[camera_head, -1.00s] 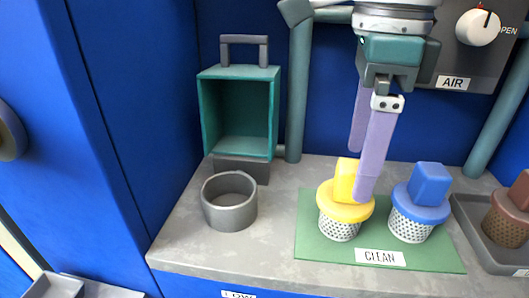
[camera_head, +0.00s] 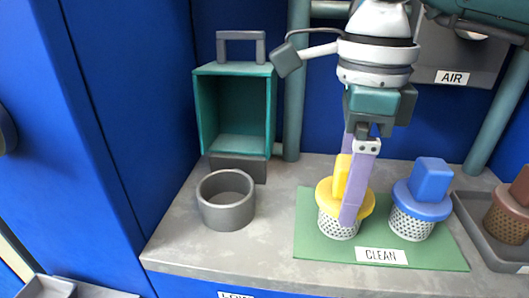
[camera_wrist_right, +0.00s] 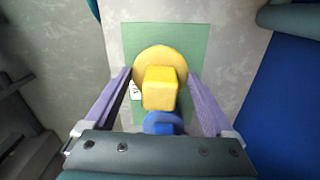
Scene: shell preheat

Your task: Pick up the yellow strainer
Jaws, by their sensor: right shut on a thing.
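The yellow strainer (camera_head: 326,197), with a square yellow handle block, a round flange and a white perforated basket, is upright at the green mat marked CLEAN (camera_head: 310,252). My right gripper (camera_head: 347,203) reaches down from above with its purple fingers on either side of the strainer. The near finger covers part of the flange and basket. In the right wrist view the yellow strainer (camera_wrist_right: 160,88) sits between the two fingers. The gripper is shut on it. Whether the basket still touches the mat cannot be told. My left gripper is not in view.
A blue strainer (camera_head: 424,198) stands close to the right on the mat. A brown strainer (camera_head: 508,214) sits in a grey tray (camera_head: 482,242) further right. A grey ring-shaped cup (camera_head: 226,208) and an open teal box (camera_head: 236,112) are on the left. Pipes and an AIR panel are behind.

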